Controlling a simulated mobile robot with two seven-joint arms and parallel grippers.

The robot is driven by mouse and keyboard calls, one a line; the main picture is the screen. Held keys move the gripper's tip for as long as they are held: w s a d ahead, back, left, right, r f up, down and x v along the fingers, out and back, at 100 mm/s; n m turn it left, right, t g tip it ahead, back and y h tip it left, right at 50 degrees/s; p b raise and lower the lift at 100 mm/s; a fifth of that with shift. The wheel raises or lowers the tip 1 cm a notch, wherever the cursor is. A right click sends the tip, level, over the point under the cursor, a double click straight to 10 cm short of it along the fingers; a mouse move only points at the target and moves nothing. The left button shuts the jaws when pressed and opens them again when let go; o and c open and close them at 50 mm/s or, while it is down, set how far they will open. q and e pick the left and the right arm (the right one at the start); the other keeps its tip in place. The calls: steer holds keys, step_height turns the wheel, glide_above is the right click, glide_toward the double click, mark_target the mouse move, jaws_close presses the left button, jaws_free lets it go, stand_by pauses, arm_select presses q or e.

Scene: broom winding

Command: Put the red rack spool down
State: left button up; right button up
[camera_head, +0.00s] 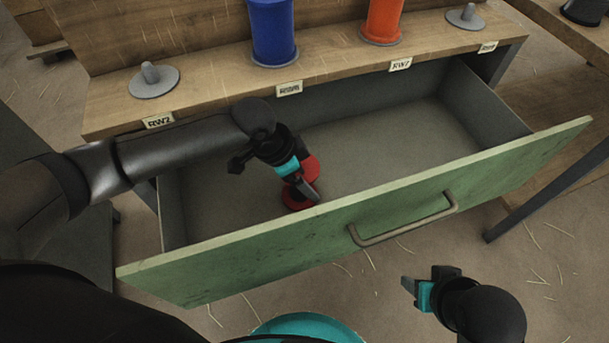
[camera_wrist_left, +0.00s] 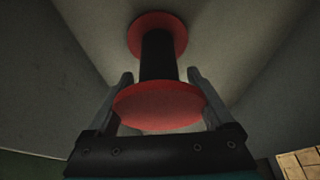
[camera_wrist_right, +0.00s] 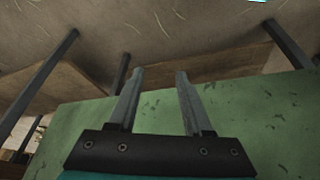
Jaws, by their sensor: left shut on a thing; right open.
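The red spool (camera_head: 297,197) has red flanges and a dark core. It is inside the open drawer (camera_head: 400,122), near the front panel and left of the handle. My left gripper (camera_head: 307,180) reaches down into the drawer and is shut on the spool. In the left wrist view the red spool (camera_wrist_left: 158,104) sits between the two fingers, with its far flange close to the drawer floor. I cannot tell whether it touches the floor. My right gripper (camera_head: 408,285) is open and empty in front of the drawer; its spread fingers (camera_wrist_right: 155,95) show in the right wrist view.
The green drawer front (camera_head: 250,242) with its metal handle (camera_head: 405,224) stands between my body and the drawer floor. Behind it, a wooden shelf holds a blue spool (camera_head: 272,32), an orange spool (camera_head: 382,20) and empty pegs (camera_head: 153,80). The drawer's right side is empty.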

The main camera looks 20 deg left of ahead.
arm_select(q)
steer(key=shift+f, duration=0.1)
steer(key=o, duration=1.4)
arm_select(e)
steer(key=shift+f, duration=0.1)
arm_select(q)
steer(key=shift+a+r, duration=0.1)
steer(key=shift+r, duration=0.35)
steer(key=p+v, duration=0.5)
steer(key=v, duration=0.4)
steer(key=shift+r, duration=0.1)
steer(key=shift+p+v, duration=0.5)
steer(key=shift+v, duration=0.6)
arm_select(e)
steer(key=s+f+g, duration=0.2)
steer(key=s+f, duration=0.1)
steer(key=f, duration=0.9)
steer(key=shift+s+d, duration=0.25)
steer(key=shift+s, duration=0.1)
arm_select(q)
steer(key=shift+r, duration=0.1)
arm_select(e)
steer(key=shift+r, duration=0.1)
